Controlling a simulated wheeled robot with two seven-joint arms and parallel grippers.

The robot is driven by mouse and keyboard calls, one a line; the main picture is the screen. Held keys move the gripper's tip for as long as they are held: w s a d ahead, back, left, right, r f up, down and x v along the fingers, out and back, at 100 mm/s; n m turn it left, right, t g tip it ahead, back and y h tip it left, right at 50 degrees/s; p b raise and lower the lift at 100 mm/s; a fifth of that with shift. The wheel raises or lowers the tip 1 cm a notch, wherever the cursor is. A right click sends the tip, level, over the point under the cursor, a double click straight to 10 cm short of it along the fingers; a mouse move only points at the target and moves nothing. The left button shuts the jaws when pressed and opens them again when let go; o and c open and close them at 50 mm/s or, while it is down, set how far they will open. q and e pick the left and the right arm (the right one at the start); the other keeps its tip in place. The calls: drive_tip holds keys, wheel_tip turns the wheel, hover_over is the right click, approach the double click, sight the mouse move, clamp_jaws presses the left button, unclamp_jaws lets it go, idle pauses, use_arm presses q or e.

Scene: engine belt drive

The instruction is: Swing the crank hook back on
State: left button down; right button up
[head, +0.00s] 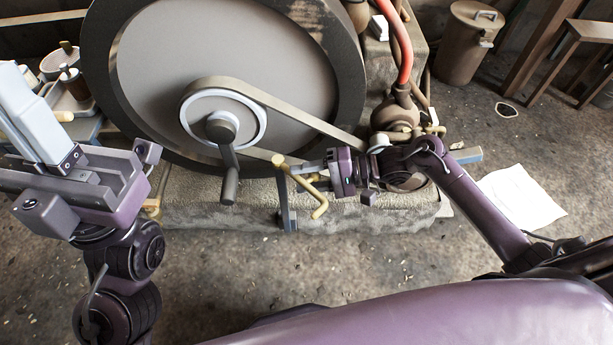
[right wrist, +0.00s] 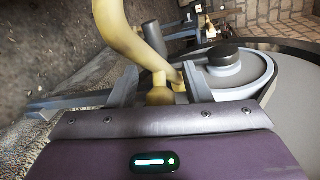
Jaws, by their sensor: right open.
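A yellow hook-shaped bar (head: 318,200) stands by the front of the engine block, near a dark upright post (head: 287,203). My right gripper (head: 302,172) is at its upper part, fingers pointing left. In the right wrist view the yellow bar (right wrist: 143,38) runs down between the two open fingers (right wrist: 160,88), and I cannot tell whether they touch it. The grey crank (head: 229,165) hangs from the hub of the large wheel, left of the right gripper. My left gripper (head: 30,110) is raised at the far left; its finger opening is unclear.
The large flywheel (head: 150,60) and its belt (head: 300,118) stand just behind the right gripper. The stone base (head: 385,222) lies below. A red hose (head: 403,50) rises behind. A bin (head: 465,45) and a paper sheet (head: 520,195) are at the right. The front floor is clear.

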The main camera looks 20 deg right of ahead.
drive_tip(key=shift+f, duration=0.1)
drive_tip(key=c, duration=0.8)
drive_tip(key=shift+s+f, duration=0.1)
clamp_jaws()
